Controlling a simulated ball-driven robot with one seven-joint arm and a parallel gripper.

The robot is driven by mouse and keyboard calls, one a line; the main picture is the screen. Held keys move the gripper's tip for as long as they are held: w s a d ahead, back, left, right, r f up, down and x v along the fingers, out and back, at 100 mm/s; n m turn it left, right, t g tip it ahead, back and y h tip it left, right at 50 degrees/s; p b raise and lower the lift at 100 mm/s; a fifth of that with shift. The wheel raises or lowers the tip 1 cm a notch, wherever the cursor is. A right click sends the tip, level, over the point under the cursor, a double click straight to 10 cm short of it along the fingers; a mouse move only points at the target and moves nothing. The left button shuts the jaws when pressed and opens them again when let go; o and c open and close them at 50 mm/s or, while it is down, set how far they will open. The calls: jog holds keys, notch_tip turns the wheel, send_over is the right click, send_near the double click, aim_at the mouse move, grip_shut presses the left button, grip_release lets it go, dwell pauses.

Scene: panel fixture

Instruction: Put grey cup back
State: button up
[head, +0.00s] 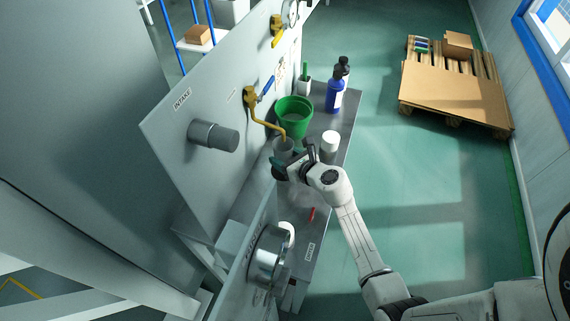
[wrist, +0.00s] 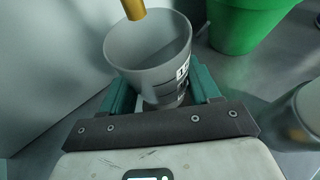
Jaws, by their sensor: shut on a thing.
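The grey cup (wrist: 147,65) stands upright between the two teal fingers of my gripper (wrist: 165,92) in the wrist view. It has dark markings on its side, and its inside looks empty. In the head view the grey cup (head: 283,146) is under the end of the yellow spout (head: 270,127), beside the panel. My gripper (head: 279,163) is shut on the cup from the near side. The spout's tip (wrist: 133,8) hangs over the cup's far rim in the wrist view. The cup's base is hidden, so I cannot tell if it touches the bench.
A green bucket (head: 293,118) stands just behind the cup. A white container (head: 329,146) is to the right, with blue bottles (head: 336,95) farther back. The panel (head: 225,110) closes off the left. A red item (head: 312,214) lies on the bench (head: 340,128) nearer me.

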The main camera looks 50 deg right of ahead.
jog(key=shift+f+b, duration=1.75)
jog(key=shift+b, duration=0.05)
jog(key=shift+f, duration=0.2)
jog(key=o, duration=1.1)
jog(key=shift+o, duration=0.2)
